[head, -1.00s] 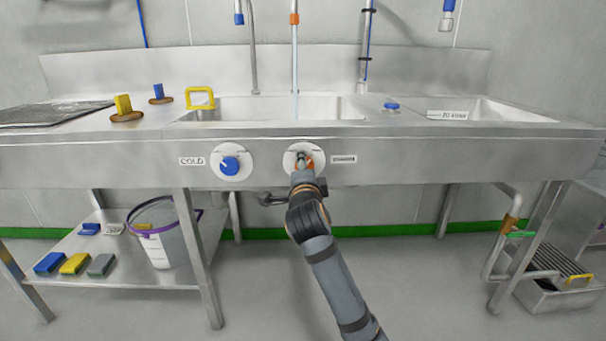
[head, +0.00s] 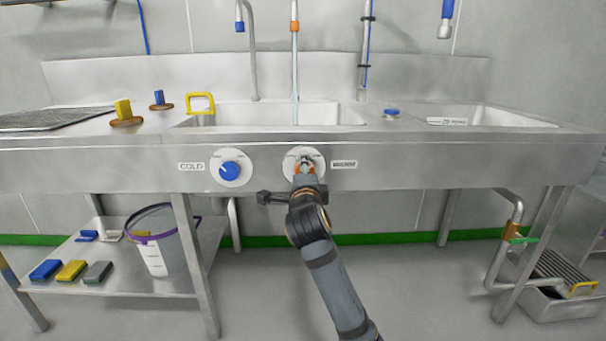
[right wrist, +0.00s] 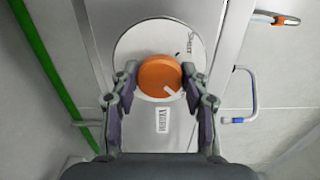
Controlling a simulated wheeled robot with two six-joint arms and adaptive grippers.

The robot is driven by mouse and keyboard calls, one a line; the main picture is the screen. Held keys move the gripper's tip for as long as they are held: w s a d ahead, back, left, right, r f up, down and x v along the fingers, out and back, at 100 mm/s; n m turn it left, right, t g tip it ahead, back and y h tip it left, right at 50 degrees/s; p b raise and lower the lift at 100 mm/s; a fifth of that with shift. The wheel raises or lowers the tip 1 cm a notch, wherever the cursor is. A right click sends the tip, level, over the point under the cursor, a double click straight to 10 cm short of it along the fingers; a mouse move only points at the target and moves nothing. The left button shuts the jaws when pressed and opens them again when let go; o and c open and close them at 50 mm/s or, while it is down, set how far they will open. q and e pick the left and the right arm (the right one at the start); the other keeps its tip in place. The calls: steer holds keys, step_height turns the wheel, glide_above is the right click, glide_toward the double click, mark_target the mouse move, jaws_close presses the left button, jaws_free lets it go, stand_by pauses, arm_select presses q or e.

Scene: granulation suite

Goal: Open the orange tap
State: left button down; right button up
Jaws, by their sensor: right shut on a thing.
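The orange tap (right wrist: 160,76) is a round knob with a white pointer mark, on a white round plate (right wrist: 128,46) in the sink's front panel. In the head view the tap is mostly hidden behind my right gripper (head: 305,167). In the right wrist view my right gripper (right wrist: 160,88) is shut on the orange tap, one finger on each side. The orange-banded spout (head: 294,27) hangs above the basin. A thin pale line runs down from it; I cannot tell whether it is water. My left gripper is not in view.
The blue cold tap (head: 229,171) sits left of the orange one on the same panel (head: 110,165). A bucket (head: 158,258) and several sponges stand on the lower shelf (head: 120,280). The floor below the basin is clear.

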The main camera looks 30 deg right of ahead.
steer(key=o, duration=1.2)
steer(key=shift+d, duration=0.1)
steer(key=shift+c, duration=0.2)
steer(key=shift+s, duration=0.1)
steer(key=v, duration=0.7)
steer(key=shift+s, duration=0.2)
